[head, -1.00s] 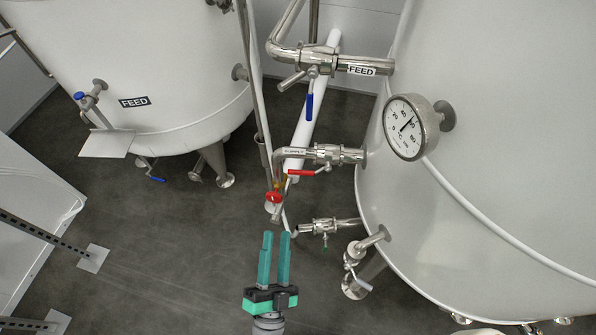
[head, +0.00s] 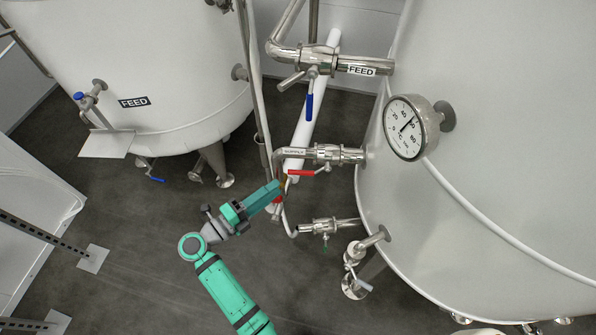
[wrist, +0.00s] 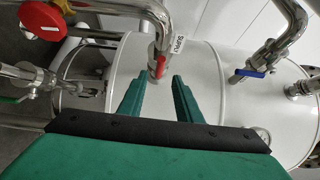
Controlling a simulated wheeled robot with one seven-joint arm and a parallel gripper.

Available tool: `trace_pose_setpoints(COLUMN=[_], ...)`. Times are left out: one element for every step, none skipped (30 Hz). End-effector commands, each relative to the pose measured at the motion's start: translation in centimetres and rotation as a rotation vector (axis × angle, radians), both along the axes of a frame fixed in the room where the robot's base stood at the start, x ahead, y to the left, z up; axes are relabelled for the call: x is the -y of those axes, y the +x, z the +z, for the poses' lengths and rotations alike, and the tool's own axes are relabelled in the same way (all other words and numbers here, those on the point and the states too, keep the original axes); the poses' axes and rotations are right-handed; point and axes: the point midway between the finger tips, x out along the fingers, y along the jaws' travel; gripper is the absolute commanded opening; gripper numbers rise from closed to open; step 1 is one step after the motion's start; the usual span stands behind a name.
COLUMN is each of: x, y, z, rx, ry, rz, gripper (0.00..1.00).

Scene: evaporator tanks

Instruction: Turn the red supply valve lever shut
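The red supply valve lever (head: 301,173) lies roughly level, pointing left from its valve, below the steel pipe marked SUPPLY (head: 294,152) at the right tank. My gripper (head: 277,188) is left of and slightly below the lever in the head view, its fingers pointing up and right. In the wrist view my gripper (wrist: 159,77) is open and empty. There the red lever (wrist: 153,63) shows end-on ahead of the gap between the fingertips; whether it touches a finger I cannot tell.
A red round handle (wrist: 42,20) is close at the upper left in the wrist view. A lower valve (head: 323,227) and a dial gauge (head: 408,127) are on the right tank.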

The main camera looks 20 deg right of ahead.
Motion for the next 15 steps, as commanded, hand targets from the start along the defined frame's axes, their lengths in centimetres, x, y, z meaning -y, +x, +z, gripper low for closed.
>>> trace_pose_setpoints(x=[0.4, 0.7, 1.1, 1.5, 1.9, 2.6, 3.1, 3.6, 4.3, 4.8, 5.3, 5.9, 6.4, 6.9, 7.5], y=[0.1, 0.2, 0.4, 0.5, 0.6, 0.9, 1.0, 1.2, 1.5, 1.7, 1.9, 2.2, 2.3, 2.5, 2.7], z=[0.0, 0.0, 0.0, 0.0, 0.0, 0.0, 0.1, 0.1, 0.1, 0.1, 0.1, 0.1, 0.1, 0.1, 0.1], rx=[-0.001, -0.001, 0.000, 0.000, 0.000, 0.000, 0.000, 0.000, 0.000, 0.000, 0.000, 0.000, 0.000, 0.000, 0.001], ry=[0.002, 0.002, 0.001, 0.001, 0.001, 0.000, 0.000, -0.001, -0.001, -0.001, -0.001, -0.001, -0.001, -0.001, 0.000], rz=[-0.004, -0.004, -0.004, -0.003, -0.004, -0.004, -0.005, -0.005, -0.005, -0.005, -0.004, -0.004, -0.003, -0.004, -0.004], gripper=[0.31, 0.31, 0.31, 0.31, 0.31, 0.31, 0.31, 0.31, 0.31, 0.31, 0.31, 0.31, 0.31, 0.31, 0.31])
